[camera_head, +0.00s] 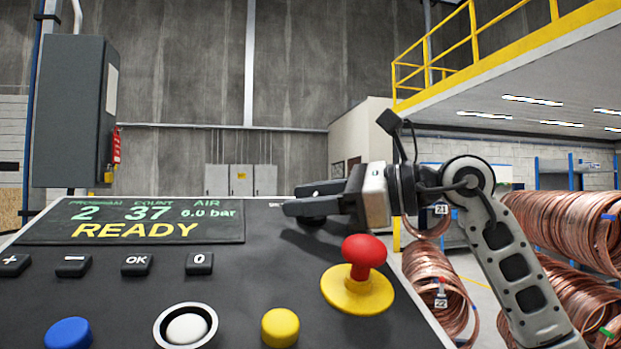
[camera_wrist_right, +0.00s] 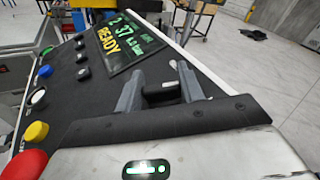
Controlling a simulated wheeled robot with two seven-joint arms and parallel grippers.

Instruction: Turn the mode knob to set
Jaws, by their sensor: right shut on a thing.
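My right gripper (camera_head: 294,200) reaches in from the right over the far right of the dark control panel (camera_head: 265,262). It is shut on the black mode knob (camera_wrist_right: 162,94), which sits between its two fingers in the right wrist view. A pale mark shows on the knob there. In the head view the fingers hide most of the knob and most of the lettering around it. The display (camera_head: 135,218) reads 2, 37, 6.0 bar and READY. My left gripper is not in view.
A red mushroom button (camera_head: 365,252) on a yellow base stands close in front of my right gripper. Blue (camera_head: 69,333), white (camera_head: 186,328) and yellow (camera_head: 280,327) buttons line the front. Several small black keys (camera_head: 135,264) lie below the display. Copper coils (camera_head: 565,225) stand beyond the panel.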

